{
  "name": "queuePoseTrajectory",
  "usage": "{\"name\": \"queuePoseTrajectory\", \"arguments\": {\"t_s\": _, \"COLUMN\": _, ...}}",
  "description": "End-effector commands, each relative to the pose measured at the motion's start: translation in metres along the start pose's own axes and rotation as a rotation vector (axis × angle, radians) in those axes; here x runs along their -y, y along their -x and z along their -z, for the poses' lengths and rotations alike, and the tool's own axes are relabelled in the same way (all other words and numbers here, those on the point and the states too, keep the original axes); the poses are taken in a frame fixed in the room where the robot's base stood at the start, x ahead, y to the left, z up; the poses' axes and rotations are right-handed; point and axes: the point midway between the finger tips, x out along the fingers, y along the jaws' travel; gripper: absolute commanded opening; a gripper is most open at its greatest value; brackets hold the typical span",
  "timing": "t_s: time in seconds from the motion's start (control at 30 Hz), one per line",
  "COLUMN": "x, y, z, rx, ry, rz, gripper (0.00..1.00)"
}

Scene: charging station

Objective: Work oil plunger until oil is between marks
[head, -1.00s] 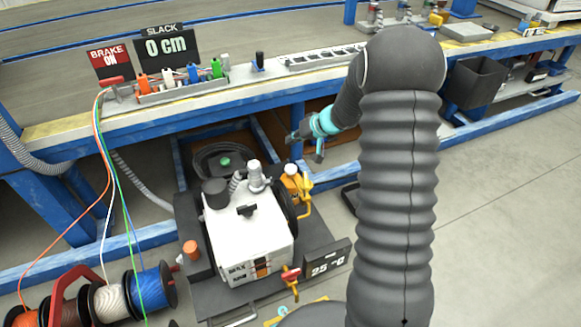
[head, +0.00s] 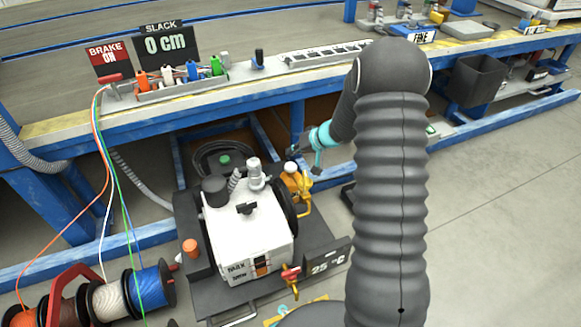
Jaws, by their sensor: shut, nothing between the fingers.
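The white machine (head: 245,222) stands on a dark cart under the bench. Its front carries a sight window (head: 261,267) with lettering beside it; the oil level is too small to read. A yellow fitting with a white cap (head: 292,169) stands at the machine's back right; I cannot tell whether it is the oil plunger. Upright grey cylinders (head: 255,174) rise from the machine's top. My gripper (head: 303,160) is shut and empty, just above and behind the yellow fitting; I cannot tell whether they touch. My arm covers the area right of the machine.
The blue-framed bench (head: 300,100) overhangs behind the machine. A display reading 25 °C (head: 328,262) and a red-handled valve (head: 291,276) are at the cart's front right. Cable reels (head: 150,290) stand at lower left. The floor at right (head: 500,200) is clear.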

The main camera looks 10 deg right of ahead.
Motion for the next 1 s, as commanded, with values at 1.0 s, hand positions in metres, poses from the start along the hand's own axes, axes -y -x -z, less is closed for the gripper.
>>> {"name": "queuePoseTrajectory", "arguments": {"t_s": 1.0, "x": -0.016, "y": -0.022, "z": -0.016, "rx": 0.0, "ry": 0.001, "rz": 0.0, "gripper": 0.0}}
